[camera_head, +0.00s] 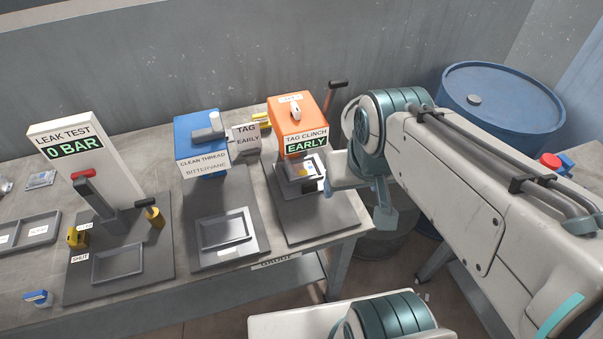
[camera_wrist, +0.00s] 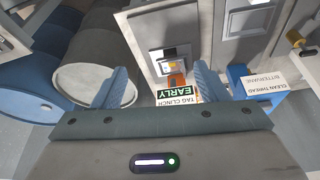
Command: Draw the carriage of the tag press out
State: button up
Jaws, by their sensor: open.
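The tag press (camera_head: 297,120) is the orange machine at the right end of the bench, labelled TAG CLINCH with a green EARLY display. Its carriage (camera_head: 284,187) appears to be the small grey tray at the press's foot, with a yellow piece and a dark piece on it. In the wrist view the picture is turned over, and the carriage (camera_wrist: 158,68) shows beyond and between the fingers. My gripper (camera_wrist: 158,82) is open and empty, apart from the carriage. In the head view my gripper (camera_head: 384,215) hangs just right of the press, partly hidden by my wrist.
A dark-handled lever (camera_head: 337,85) rises beside the press. The blue clean thread station (camera_head: 201,142) and leak test station (camera_head: 85,150) stand to the left. A blue drum (camera_head: 500,105) stands behind my arm. The bench's right edge lies near my gripper.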

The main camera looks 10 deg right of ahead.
dwell(0.3)
jog(key=n+b, duration=0.2)
jog(key=b, duration=1.5)
send_near(310, 184)
jog(key=shift+t+y, duration=0.3)
jog(key=x, duration=1)
jog(key=shift+s+d+f, duration=0.15)
jog(key=shift+d+f, duration=0.05)
jog(key=shift+f, duration=0.15)
